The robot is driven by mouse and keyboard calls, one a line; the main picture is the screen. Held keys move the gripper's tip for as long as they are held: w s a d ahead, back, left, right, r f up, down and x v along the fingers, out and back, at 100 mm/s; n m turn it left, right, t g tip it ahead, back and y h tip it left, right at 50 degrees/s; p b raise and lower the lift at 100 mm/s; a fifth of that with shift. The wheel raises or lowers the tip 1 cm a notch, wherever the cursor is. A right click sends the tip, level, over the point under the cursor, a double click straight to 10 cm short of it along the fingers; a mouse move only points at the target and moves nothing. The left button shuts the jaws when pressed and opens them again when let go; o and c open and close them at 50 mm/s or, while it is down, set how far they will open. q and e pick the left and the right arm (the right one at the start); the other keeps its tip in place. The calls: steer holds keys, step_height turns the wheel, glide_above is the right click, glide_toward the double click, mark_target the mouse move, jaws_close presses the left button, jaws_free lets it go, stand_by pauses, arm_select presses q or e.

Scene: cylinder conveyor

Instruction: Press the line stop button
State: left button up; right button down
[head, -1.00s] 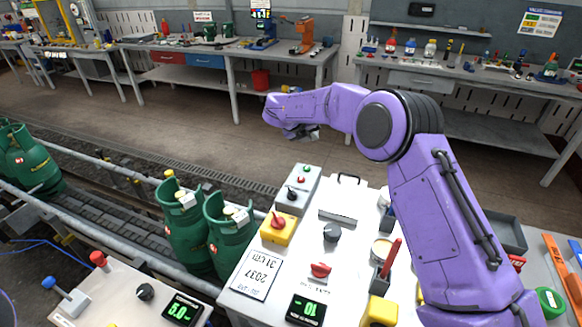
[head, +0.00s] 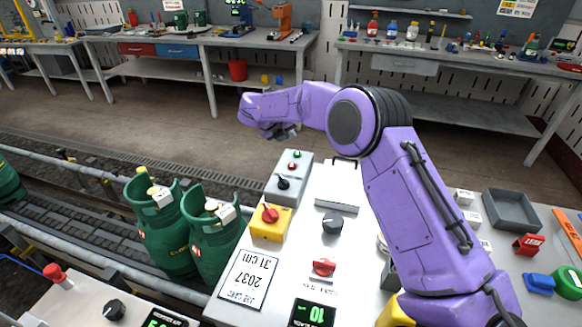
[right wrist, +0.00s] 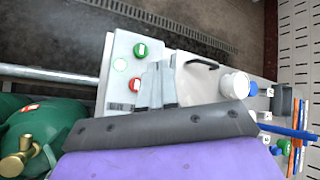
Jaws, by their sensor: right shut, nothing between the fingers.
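A grey control box (head: 289,178) stands at the far left corner of the white panel top. It carries a green button (head: 297,154), a red button (head: 292,167) and a black selector knob (head: 283,183). Its label is too small to read. My right gripper (head: 282,132) is beyond and above this box in the head view, shut and empty. In the right wrist view, the fingers (right wrist: 157,78) are close together beside the red button (right wrist: 139,85), with the green button (right wrist: 141,50) further off. Contact cannot be told. My left gripper is out of view.
A yellow box with a red knob (head: 270,222) sits just nearer than the grey box. Green gas cylinders (head: 160,225) stand on the conveyor (head: 82,222) at left. A metal handle (head: 346,161) and a black knob (head: 332,223) are right of the box.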

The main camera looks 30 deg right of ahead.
mark_target(290, 166)
steer(key=f+b, duration=0.4)
steer(key=f, duration=0.1)
steer(key=f+b, duration=0.1)
steer(key=f, duration=0.2)
steer(key=shift+s+b, duration=0.3)
steer(key=shift+b, duration=0.1)
steer(key=shift+w+f, duration=0.1)
steer(key=shift+f, duration=0.15)
stand_by(1.4)
steer(key=shift+f+b, duration=0.4)
steer(key=shift+b, duration=0.05)
steer(key=shift+f+b, duration=0.4)
steer(key=shift+f, duration=0.1)
stand_by(0.4)
steer(key=shift+r+p, duration=0.55)
steer(key=shift+r, duration=0.4)
